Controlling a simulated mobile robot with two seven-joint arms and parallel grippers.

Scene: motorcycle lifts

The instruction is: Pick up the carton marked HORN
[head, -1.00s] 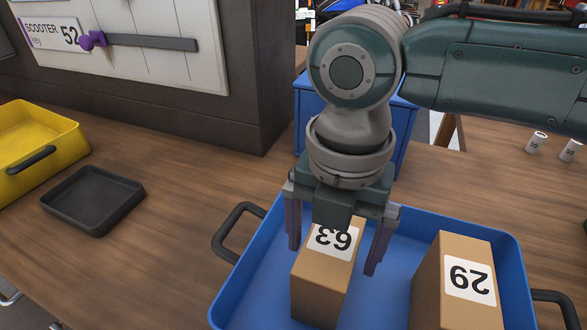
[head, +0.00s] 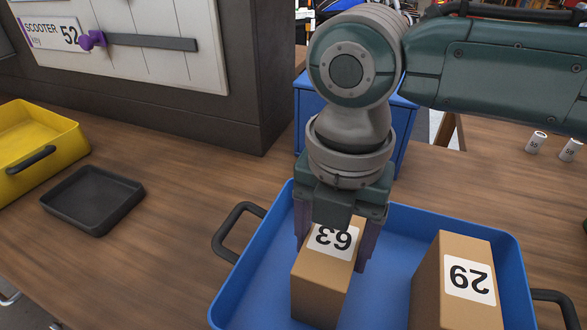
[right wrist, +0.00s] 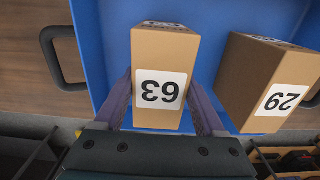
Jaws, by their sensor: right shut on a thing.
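A tan carton (head: 322,285) with a white label that reads 63 upside down stands in the blue tray (head: 232,300). My right gripper (head: 333,250) is shut on this carton from above, one finger at each side. The right wrist view shows the same carton (right wrist: 163,50) between the two fingers of my right gripper (right wrist: 165,95). A second tan carton (head: 440,300) stands to its right, its label reading 29 as seen, or 62 if upside down. It also shows in the right wrist view (right wrist: 255,75). I cannot read the word HORN on either carton. My left gripper is not in view.
The tray has dark handles at both sides. A small black tray (head: 92,200) and a yellow bin (head: 35,135) stand at the left of the wooden table. A blue box (head: 309,100) stands behind my wrist.

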